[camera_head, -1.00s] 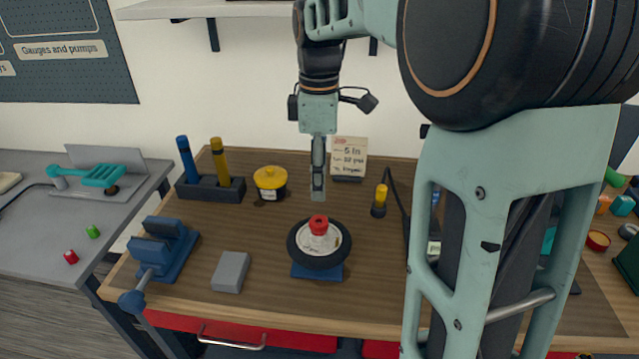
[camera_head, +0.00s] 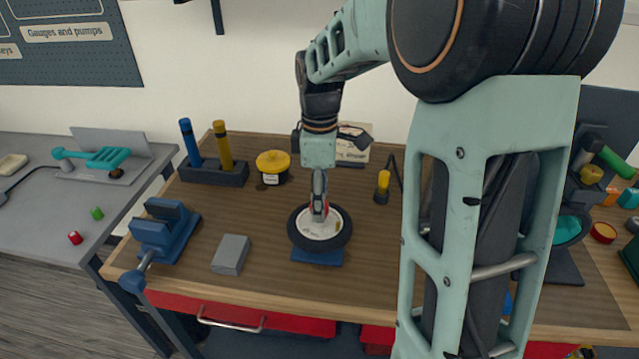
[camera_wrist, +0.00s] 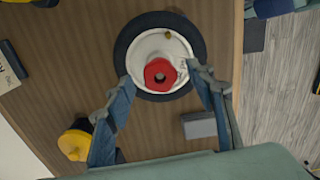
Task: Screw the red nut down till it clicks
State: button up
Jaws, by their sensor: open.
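The red nut (camera_wrist: 160,74) sits at the centre of a small wheel with a black tyre (camera_head: 344,236) and a pale hub (camera_wrist: 176,45). The wheel lies flat on a blue base (camera_head: 317,257) on the wooden bench. My gripper (camera_head: 319,215) points down over the wheel's centre and hides most of the nut in the head view. In the wrist view my gripper (camera_wrist: 160,82) is open, with one finger on each side of the nut. Both fingers appear apart from the nut. A small brassy spot, probably the valve, shows on the hub.
A grey block (camera_head: 231,254) and a blue vise (camera_head: 165,232) stand left of the wheel. A yellow-lidded pot (camera_head: 273,167), a rack with blue and yellow tools (camera_head: 214,172) and a yellow-handled tool (camera_head: 382,187) stand behind. Bare bench lies right of the wheel.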

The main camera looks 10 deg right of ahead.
jog(key=shift+f, duration=0.3)
jog(key=shift+c, duration=0.4)
jog(key=c, duration=1.1)
jog(key=m, duration=0.3)
jog(key=shift+c, duration=0.2)
jog(key=m, duration=0.4)
jog(key=shift+m, duration=0.4)
jog(key=o, duration=0.7)
jog(key=shift+m, duration=0.4)
jog(key=o, duration=0.5)
